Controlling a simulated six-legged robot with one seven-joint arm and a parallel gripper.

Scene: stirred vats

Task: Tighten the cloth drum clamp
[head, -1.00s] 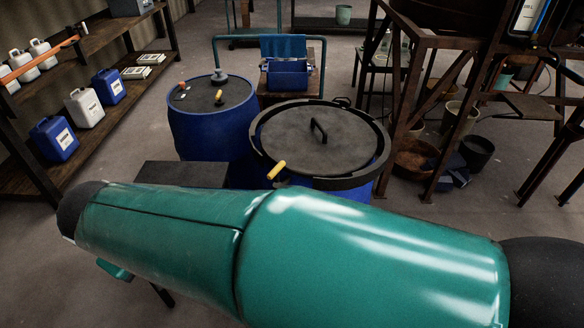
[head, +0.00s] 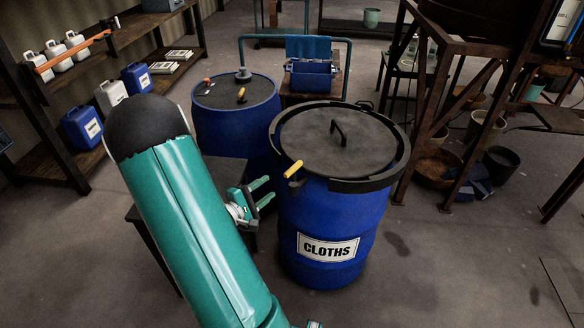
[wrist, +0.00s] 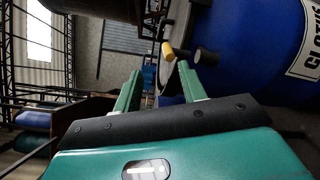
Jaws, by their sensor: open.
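The blue cloth drum (head: 325,225) stands upright, with a white CLOTHS label (head: 327,248) on its front. Its grey lid (head: 325,142) with a black handle is on top, ringed by a dark clamp band (head: 377,183). The clamp lever with a yellow grip (head: 294,169) sticks out at the rim's front left. My gripper (head: 266,192) is open and empty, just left of the drum and a little below the lever. In the wrist view the yellow grip (wrist: 167,51) lies beyond my two green fingers (wrist: 160,84), apart from them. The drum (wrist: 245,45) fills the upper right there.
A second blue drum (head: 228,125) with a pipe on top stands behind my gripper. A low dark table (head: 243,236) is beside the cloth drum. Shelves (head: 30,135) with jugs are at left, a brown steel frame (head: 428,110) at right. Floor (head: 440,270) at front right is clear.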

